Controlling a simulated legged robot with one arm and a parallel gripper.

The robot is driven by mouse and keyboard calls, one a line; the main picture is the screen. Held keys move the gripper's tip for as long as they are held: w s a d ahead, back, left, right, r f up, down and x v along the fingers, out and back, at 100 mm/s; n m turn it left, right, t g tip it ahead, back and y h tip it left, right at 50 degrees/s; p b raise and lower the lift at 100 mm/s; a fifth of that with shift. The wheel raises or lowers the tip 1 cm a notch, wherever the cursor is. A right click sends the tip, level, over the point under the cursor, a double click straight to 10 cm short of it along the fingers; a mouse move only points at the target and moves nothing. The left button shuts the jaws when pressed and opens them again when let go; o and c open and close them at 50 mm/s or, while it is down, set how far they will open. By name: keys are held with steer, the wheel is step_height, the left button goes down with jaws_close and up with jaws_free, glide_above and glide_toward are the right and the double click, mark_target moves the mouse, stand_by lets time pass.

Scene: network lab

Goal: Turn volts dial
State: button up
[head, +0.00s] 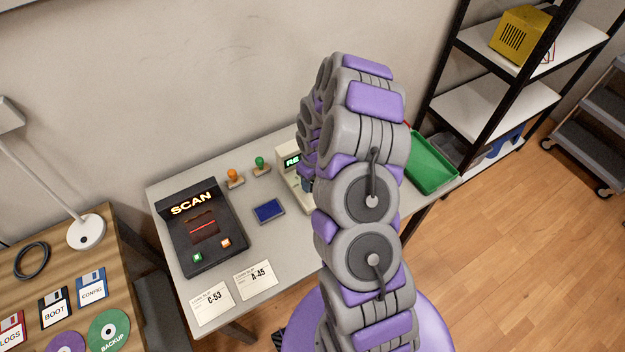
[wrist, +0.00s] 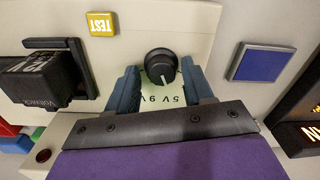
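The volts dial (wrist: 160,66) is a round black knob on a cream panel (wrist: 200,20) in the wrist view. Its white pointer line points down and slightly right, toward upside-down markings that look like 5V and 9V. My gripper (wrist: 160,70) is open, with one blue finger on each side of the dial. Small gaps show between the fingers and the knob, so it is not clamped. In the head view, the cream device (head: 288,180) with a lit screen reading "RE" is mostly hidden behind my arm, and my gripper is hidden there too.
A yellow TEST button (wrist: 101,24) and a black block (wrist: 42,80) lie left of the dial in the wrist view. A blue pad (wrist: 261,62) is to the right. The black SCAN unit (head: 202,228), two stamps and label cards share the table; a green tray (head: 432,168) is at right.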

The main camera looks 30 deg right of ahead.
steer(key=c, duration=0.9)
steer(key=shift+o, duration=0.2)
steer(key=shift+m, duration=0.4)
steer(key=m+p, duration=0.2)
steer(key=m, duration=0.1)
steer(key=shift+s+r+m+p, duration=0.1)
steer(key=shift+m+p, duration=0.2)
steer(key=m+p, duration=0.2)
steer(key=m, duration=0.2)
steer(key=m+p, duration=0.2)
steer(key=m, duration=0.3)
steer(key=shift+t, duration=0.3)
steer(key=m+p, duration=0.1)
steer(key=m, duration=0.3)
steer(key=shift+p, duration=0.4)
steer(key=shift+m, duration=0.4)
